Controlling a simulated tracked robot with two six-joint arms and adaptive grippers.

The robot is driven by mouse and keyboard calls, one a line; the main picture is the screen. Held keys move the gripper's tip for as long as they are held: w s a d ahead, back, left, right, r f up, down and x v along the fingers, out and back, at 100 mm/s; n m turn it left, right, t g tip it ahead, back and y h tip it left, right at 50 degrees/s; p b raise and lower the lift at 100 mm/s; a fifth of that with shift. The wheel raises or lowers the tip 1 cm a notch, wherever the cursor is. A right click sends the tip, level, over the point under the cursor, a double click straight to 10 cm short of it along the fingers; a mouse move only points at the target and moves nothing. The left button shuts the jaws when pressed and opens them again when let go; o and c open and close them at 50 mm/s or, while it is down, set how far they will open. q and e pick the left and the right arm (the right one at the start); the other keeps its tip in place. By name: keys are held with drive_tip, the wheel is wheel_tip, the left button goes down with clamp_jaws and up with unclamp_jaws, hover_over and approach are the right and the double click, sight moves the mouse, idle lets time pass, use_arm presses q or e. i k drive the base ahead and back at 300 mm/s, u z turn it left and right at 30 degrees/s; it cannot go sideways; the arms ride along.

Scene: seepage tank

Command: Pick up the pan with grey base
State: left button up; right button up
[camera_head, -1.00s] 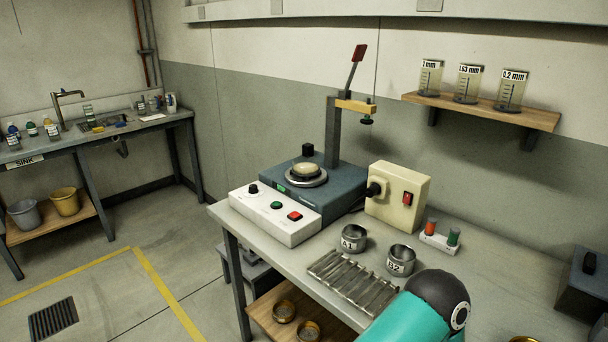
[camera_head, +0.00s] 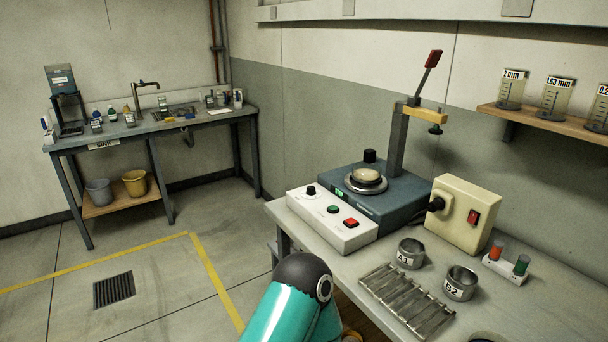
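No pan with a grey base can be made out for sure. The edge of a brass round pan (camera_head: 350,336) shows low beside my teal arm link, which hides most of the bench's lower shelf. At the bottom edge of the picture, the rim of a round thing (camera_head: 488,338) shows on the bench top; its base is cut off. Two small metal cups with labels, a left one (camera_head: 410,253) and a right one (camera_head: 460,282), stand on the bench. Neither gripper is in view.
The bench (camera_head: 345,262) carries a press (camera_head: 400,190), a white control box (camera_head: 330,218), a cream switch box (camera_head: 465,212) and a metal rack (camera_head: 405,300). A sink table (camera_head: 200,122) stands at the far left, over a grey bucket (camera_head: 99,192) and yellow bucket (camera_head: 135,183). Floor between is clear.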

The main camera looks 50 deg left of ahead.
sight(367, 173)
drive_tip(key=z, duration=1)
drive_tip(key=i, duration=0.1)
drive_tip(key=u, duration=1.95)
drive_tip(key=k, duration=0.9)
drive_tip(key=u, duration=0.4)
drive_tip(key=i, duration=0.9)
drive_tip(key=z, duration=0.25)
